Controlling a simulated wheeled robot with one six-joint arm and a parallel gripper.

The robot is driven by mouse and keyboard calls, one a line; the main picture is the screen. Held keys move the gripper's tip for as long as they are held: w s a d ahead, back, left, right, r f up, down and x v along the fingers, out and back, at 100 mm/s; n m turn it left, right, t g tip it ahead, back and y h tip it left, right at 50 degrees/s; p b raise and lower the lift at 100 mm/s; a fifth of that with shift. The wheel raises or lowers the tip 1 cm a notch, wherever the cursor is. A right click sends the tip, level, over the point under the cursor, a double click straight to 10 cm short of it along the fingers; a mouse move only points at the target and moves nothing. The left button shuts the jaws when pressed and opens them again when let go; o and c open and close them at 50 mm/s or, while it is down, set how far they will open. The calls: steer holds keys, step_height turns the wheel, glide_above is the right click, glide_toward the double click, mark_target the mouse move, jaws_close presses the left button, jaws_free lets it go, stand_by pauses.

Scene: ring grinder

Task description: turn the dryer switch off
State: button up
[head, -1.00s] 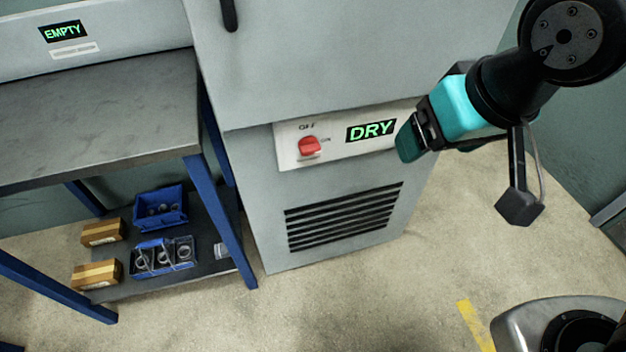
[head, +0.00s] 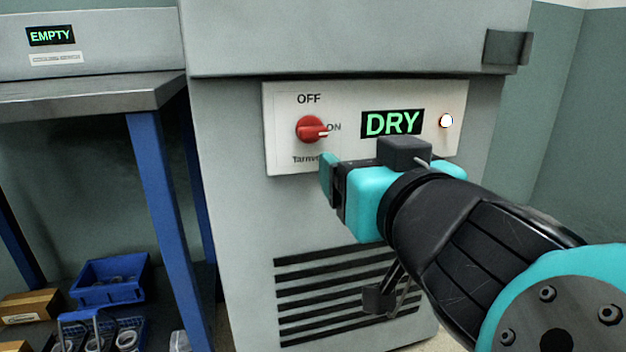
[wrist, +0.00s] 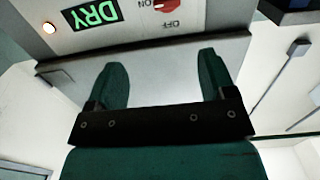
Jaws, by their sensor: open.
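The dryer switch (head: 311,129) is a red rotary knob on a white panel (head: 285,160) on the dryer's front. Its white mark points right, at ON; OFF is printed above it. The panel's display (head: 392,123) reads DRY in green, and a lamp (head: 446,121) at its right is lit. My gripper (head: 328,175) is just below and right of the knob, apart from it. In the wrist view my gripper (wrist: 165,75) is open and empty, its two teal fingers spread. The knob (wrist: 166,5) shows there upside down at the top edge, beyond the fingers.
A grey bench (head: 90,95) with blue legs stands left of the dryer, with blue bins (head: 110,280) and a cardboard box (head: 30,305) on its lower shelf. A vent grille (head: 300,300) lies below the panel. A dark handle bracket (head: 508,47) juts out at upper right.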

steer(key=p, duration=1.5)
glide_toward(315, 132)
steer(key=shift+t, duration=0.3)
steer(key=x, duration=0.8)
steer(key=shift+w+a+f, duration=0.1)
steer(key=shift+w, duration=0.2)
steer(key=shift+w+a+f+p, duration=0.15)
steer(key=shift+w+a+p, duration=0.15)
steer(key=shift+w, duration=0.4)
